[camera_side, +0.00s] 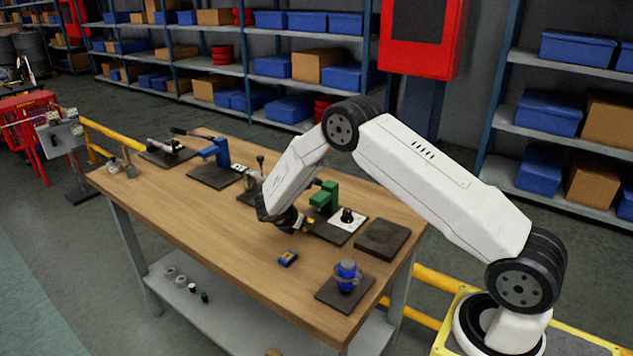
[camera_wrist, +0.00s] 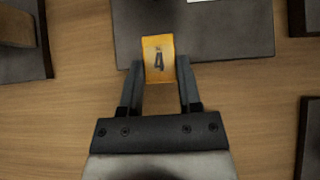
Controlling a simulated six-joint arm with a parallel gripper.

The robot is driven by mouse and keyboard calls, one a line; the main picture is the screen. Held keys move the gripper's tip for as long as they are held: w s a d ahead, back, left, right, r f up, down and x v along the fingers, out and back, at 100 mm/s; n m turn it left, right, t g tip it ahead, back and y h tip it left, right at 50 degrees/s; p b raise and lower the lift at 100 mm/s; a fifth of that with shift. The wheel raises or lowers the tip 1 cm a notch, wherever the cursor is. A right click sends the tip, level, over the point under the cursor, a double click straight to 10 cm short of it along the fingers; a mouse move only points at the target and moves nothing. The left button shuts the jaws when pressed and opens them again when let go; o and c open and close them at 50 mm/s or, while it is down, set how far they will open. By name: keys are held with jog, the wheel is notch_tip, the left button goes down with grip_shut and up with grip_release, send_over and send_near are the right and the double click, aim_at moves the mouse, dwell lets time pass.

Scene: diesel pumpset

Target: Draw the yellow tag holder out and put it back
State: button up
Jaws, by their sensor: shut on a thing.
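The yellow tag holder (camera_wrist: 158,50), marked with a black 4, sits between the fingertips of my gripper (camera_wrist: 159,75) in the wrist view. My gripper is shut on it, with one finger at each side. The tag overlaps the near edge of a dark plate (camera_wrist: 225,25); I cannot tell whether it touches the plate. In the side view my gripper (camera_side: 303,224) is low beside the plate (camera_side: 330,234) that bears a green device (camera_side: 325,196), and a bit of yellow tag (camera_side: 310,221) shows there. The rest of the tag is hidden by my gripper.
A small blue and yellow block (camera_side: 288,258) lies on the wooden table (camera_side: 225,240) in front of my gripper. A blue part (camera_side: 347,274) stands on a dark plate at the near right. A bare dark block (camera_side: 383,239) lies right. The table's front left is clear.

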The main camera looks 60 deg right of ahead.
jog(key=shift+a, duration=0.8)
jog(key=shift+r, duration=0.1)
jog(key=shift+r, duration=2.4)
jog(key=shift+s+a+f, duration=0.1)
jog(key=shift+s+a, duration=0.15)
jog(key=shift+a, duration=0.3)
jog(key=shift+m+g, duration=0.6)
jog(key=shift+m, duration=0.1)
jog(key=s+a, duration=0.2)
jog(key=a, duration=0.1)
jog(key=s+a+f, duration=0.1)
jog(key=s+a, duration=0.5)
jog(key=shift+a+f, duration=0.1)
jog(key=shift+f, duration=0.05)
jog(key=shift+s+a, duration=0.3)
jog(key=shift+s, duration=0.1)
